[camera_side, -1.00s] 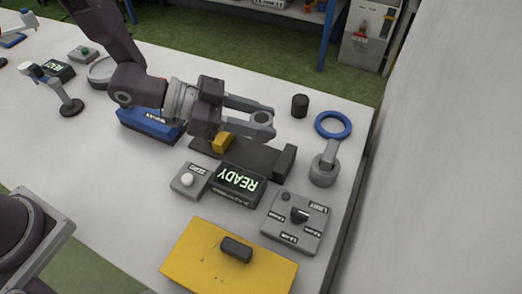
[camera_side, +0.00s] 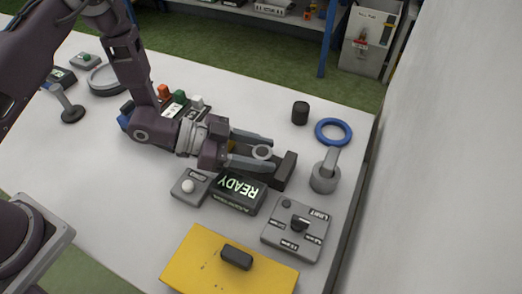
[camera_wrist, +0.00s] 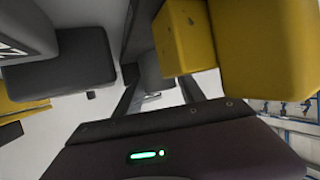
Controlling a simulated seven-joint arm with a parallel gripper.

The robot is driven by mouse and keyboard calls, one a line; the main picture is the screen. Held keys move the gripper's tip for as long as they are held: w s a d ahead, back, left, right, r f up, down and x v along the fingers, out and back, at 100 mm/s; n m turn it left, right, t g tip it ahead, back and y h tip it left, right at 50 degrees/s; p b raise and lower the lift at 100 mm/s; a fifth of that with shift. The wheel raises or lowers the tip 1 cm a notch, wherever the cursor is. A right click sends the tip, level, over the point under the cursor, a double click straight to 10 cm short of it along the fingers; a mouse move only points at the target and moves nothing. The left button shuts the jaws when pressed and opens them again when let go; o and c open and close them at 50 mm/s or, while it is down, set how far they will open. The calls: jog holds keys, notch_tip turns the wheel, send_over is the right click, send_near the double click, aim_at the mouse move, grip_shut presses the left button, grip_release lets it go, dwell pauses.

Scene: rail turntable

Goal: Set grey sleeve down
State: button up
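In the side view my gripper (camera_side: 264,153) holds the small grey sleeve (camera_side: 262,152) between its two fingertips. The sleeve shows as a pale ring with a dark hole. The gripper lies low over the dark rail fixture (camera_side: 285,170), near its raised end block. I cannot tell whether the sleeve touches the fixture. A yellow block on the fixture is mostly hidden behind my gripper. In the wrist view the yellow blocks (camera_wrist: 180,38) are large and close to the right finger; the sleeve is not clear there.
In front are the READY display (camera_side: 238,190), a white-button box (camera_side: 188,187), a knob box (camera_side: 297,230) and a yellow plate (camera_side: 205,262). The table's right edge is close.

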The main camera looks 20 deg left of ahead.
jog(key=shift+r, duration=0.2)
jog(key=v, duration=1.2)
jog(key=w+a+r+n+t+y, duration=0.1)
jog(key=w+a+r+n+y, duration=0.1)
jog(key=a+r+y, duration=0.4)
jog(key=w+a+r+n+t+y, duration=0.25)
jog(key=a+r+y, duration=0.2)
jog(key=a, duration=0.25)
jog(key=s+a+r+n+g+y, duration=0.2)
jog(key=s+a+r+n+y, duration=0.25)
jog(key=s, duration=0.55)
jog(key=s+d+r+n+g+h, duration=0.1)
jog(key=s+d, duration=0.1)
jog(key=s, duration=0.4)
jog(key=s+d+r+n+g+h, duration=0.1)
jog(key=s+d+n, duration=0.1)
jog(key=s, duration=0.4)
jog(key=shift+s+r+n+h, duration=0.3)
jog(key=shift+s+h, duration=0.05)
jog(key=shift+h, duration=0.05)
